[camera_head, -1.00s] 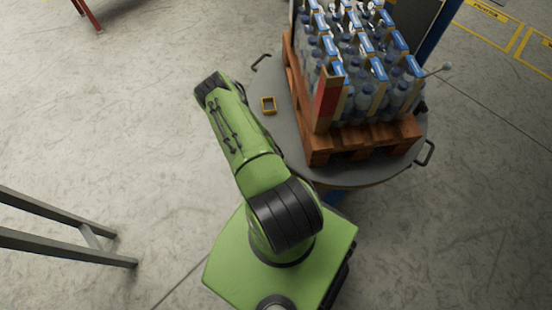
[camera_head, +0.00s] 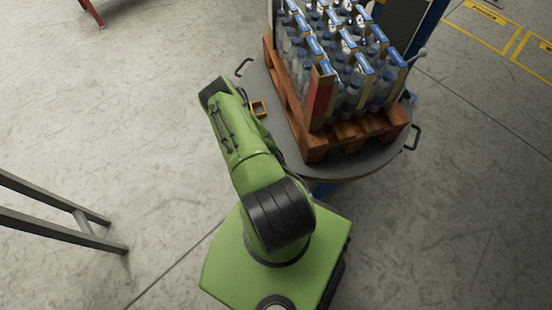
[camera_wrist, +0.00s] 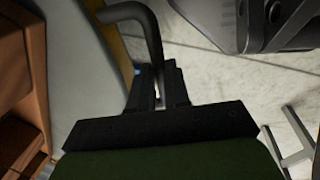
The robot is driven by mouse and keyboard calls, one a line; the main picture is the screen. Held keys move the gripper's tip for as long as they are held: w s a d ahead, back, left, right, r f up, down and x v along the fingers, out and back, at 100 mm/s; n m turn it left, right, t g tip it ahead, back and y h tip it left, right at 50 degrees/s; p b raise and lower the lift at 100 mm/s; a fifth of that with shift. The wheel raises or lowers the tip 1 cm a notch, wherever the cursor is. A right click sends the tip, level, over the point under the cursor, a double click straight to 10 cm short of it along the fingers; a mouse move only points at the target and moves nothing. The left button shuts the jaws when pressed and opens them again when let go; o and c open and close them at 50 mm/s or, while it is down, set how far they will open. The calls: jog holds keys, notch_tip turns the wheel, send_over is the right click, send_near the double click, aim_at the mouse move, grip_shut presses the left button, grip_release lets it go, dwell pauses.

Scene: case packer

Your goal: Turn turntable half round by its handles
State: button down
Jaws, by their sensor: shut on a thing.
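The round grey turntable (camera_head: 365,163) bears a wooden pallet (camera_head: 345,143) loaded with bottles. One dark handle (camera_head: 244,67) stands out at its upper left rim, another (camera_head: 412,138) at its right rim. In the wrist view my gripper (camera_wrist: 158,90) is shut on a dark, bent handle (camera_wrist: 140,14), whose bar comes down between the fingers. In the head view my green arm hides the gripper and the held handle.
Packs of bottles (camera_head: 345,62) stand on the pallet. A grey metal stand (camera_head: 85,235) is at the lower left.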

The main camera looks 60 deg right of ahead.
jog(key=shift+a, duration=0.1)
jog(key=c, duration=1.1)
grip_release()
notch_tip(320, 180, up, 15)
jog(key=a+p, duration=0.3)
jog(key=p, duration=0.2)
jog(key=shift+r, duration=0.2)
